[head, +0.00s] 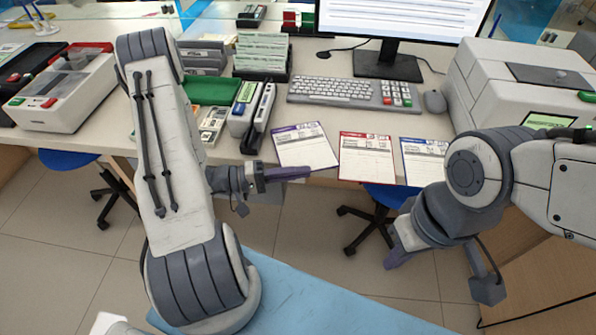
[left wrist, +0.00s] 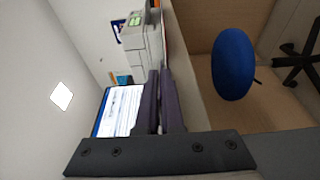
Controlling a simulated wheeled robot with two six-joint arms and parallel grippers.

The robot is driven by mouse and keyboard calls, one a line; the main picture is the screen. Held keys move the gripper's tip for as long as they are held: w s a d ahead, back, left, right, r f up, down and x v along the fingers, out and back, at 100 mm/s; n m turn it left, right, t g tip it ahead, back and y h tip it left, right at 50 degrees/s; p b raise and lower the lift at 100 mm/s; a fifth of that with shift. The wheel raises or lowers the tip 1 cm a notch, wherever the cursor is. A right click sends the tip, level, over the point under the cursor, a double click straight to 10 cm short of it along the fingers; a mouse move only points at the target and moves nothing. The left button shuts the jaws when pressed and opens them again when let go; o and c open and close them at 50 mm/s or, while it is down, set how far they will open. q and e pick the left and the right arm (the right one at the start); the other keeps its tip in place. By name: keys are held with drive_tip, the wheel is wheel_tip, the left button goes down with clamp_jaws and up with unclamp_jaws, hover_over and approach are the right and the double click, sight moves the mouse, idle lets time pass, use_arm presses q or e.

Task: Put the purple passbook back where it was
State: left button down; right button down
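The purple passbook (head: 305,147), a white page with a purple header, lies near the front edge of the counter, slightly turned. It is the leftmost of three in a row. My left gripper (head: 290,173) is at the counter's front edge, along the passbook's near edge. In the left wrist view its two fingers (left wrist: 161,100) are nearly together with only a thin dark gap. I cannot see any page between them. My right gripper (head: 393,258) hangs low in front of the counter, away from the passbooks; its opening is hard to see.
A red passbook (head: 366,157) and a blue passbook (head: 424,160) lie to the right. A keyboard (head: 335,89), monitor (head: 388,62) and mouse (head: 434,102) stand behind. Left are a card stand (head: 262,60) and a green pad (head: 212,91). A blue stool (head: 390,194) is below the counter.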

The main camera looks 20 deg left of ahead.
use_arm(q)
drive_tip(key=shift+f+b, duration=0.4)
drive_tip(key=shift+f, duration=0.1)
drive_tip(key=c, duration=1.1)
unclamp_jaws()
drive_tip(key=shift+r, duration=0.1)
drive_tip(key=shift+o, duration=0.2)
